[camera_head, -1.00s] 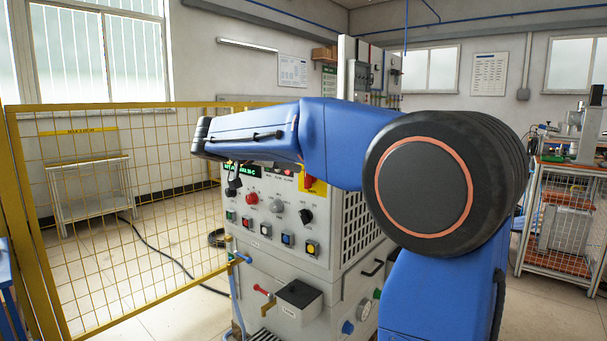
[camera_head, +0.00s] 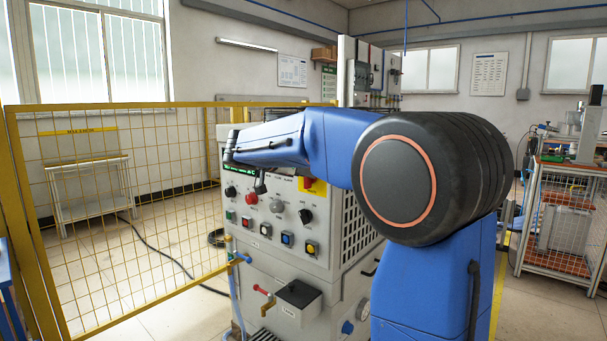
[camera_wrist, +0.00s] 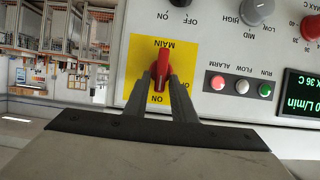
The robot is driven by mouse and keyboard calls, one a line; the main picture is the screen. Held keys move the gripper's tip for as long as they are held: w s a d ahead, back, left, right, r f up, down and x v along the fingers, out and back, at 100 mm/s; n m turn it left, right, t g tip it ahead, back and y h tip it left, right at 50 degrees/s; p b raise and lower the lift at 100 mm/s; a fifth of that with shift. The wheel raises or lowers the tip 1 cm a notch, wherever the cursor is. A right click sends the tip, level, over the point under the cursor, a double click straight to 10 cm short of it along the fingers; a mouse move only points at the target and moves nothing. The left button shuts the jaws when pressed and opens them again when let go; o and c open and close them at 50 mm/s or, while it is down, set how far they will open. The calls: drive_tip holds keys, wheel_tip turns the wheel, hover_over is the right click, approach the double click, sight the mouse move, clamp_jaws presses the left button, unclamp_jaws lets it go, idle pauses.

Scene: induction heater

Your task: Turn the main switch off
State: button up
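The main switch, a red knob (camera_wrist: 160,66) on a yellow plate (camera_wrist: 190,53), shows upside down in the wrist view. Its handle stands along the picture's vertical, one end at an "ON" mark. In the camera_head view the yellow plate (camera_head: 314,185) shows at the panel's upper right, partly behind my arm. My gripper (camera_wrist: 163,82) has its two grey fingers apart, one on each side of the knob's near end. Whether they touch it I cannot tell.
The grey heater panel (camera_head: 276,262) carries several other knobs, buttons and a green display (camera_wrist: 300,93). Three indicator lamps (camera_wrist: 241,87) sit beside the yellow plate. A yellow mesh fence (camera_head: 150,235) stands left of the machine.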

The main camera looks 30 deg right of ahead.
clamp_jaws()
drive_tip(key=n+g+h, duration=0.1)
drive_tip(key=n, duration=0.1)
drive_tip(key=w+f+n+g+h, duration=0.1)
drive_tip(key=n+g, duration=0.1)
drive_tip(key=n, duration=0.1)
drive_tip(key=w+n+g+h, duration=0.1)
drive_tip(key=n, duration=0.2)
drive_tip(key=shift+a+f+g, duration=0.15)
drive_tip(key=shift+a+g, duration=0.15)
drive_tip(key=shift+a, duration=0.05)
idle(0.4)
idle(0.5)
drive_tip(key=shift+o, duration=1.8)
unclamp_jaws()
